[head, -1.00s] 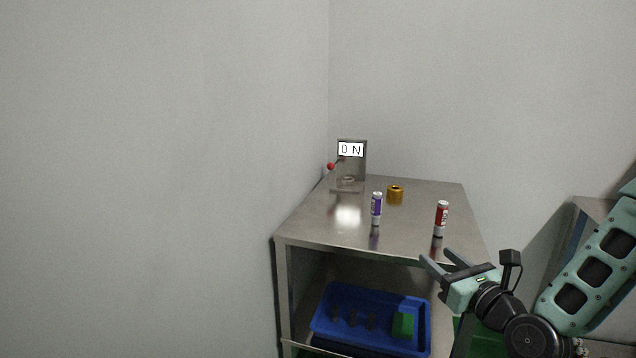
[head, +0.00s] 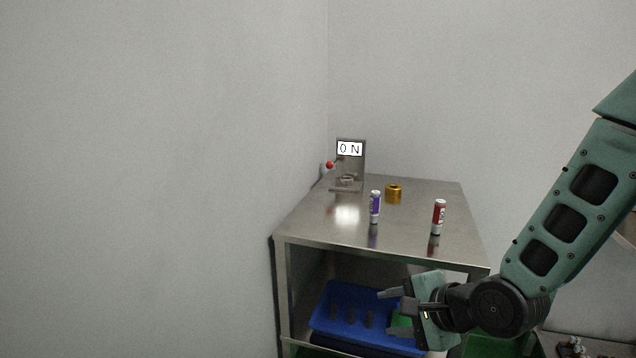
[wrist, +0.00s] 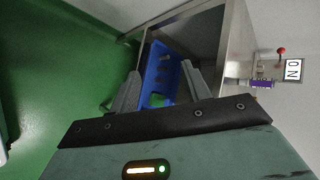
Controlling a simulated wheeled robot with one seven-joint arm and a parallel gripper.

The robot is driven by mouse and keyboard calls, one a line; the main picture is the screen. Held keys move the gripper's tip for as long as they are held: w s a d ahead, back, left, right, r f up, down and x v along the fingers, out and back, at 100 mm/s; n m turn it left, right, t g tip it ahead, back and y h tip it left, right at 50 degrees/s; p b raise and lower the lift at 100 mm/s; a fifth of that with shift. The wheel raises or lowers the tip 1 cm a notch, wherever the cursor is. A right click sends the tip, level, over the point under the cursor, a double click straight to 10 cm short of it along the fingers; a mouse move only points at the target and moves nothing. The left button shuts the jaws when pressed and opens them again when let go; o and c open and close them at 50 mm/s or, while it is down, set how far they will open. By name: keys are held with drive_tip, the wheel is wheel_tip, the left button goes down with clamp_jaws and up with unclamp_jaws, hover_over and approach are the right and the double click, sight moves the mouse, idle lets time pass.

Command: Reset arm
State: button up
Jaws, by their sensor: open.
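My gripper (head: 388,300) is in front of the metal table's lower shelf, below the tabletop. Its jaws are open and nothing is between them. In the wrist view my gripper (wrist: 160,88) shows its two fingers apart, with the blue tray (wrist: 160,62) seen between them. In the head view my gripper partly covers the right part of the blue tray (head: 322,325).
Walls stand left and behind. Green floor (wrist: 50,80) is open.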

drive_tip(key=s+r+n+g+h, duration=0.3)
drive_tip(key=s+r+n+g, duration=0.1)
drive_tip(key=s+n, duration=0.75)
drive_tip(key=s+r+n+g+h, duration=0.3)
drive_tip(key=s+n+g, duration=0.1)
drive_tip(key=s+n, duration=0.7)
wheel_tip(320, 180, up, 17)
drive_tip(key=m+p, duration=0.1)
drive_tip(key=p, duration=1.6)
drive_tip(key=shift+s+d+m, duration=0.35)
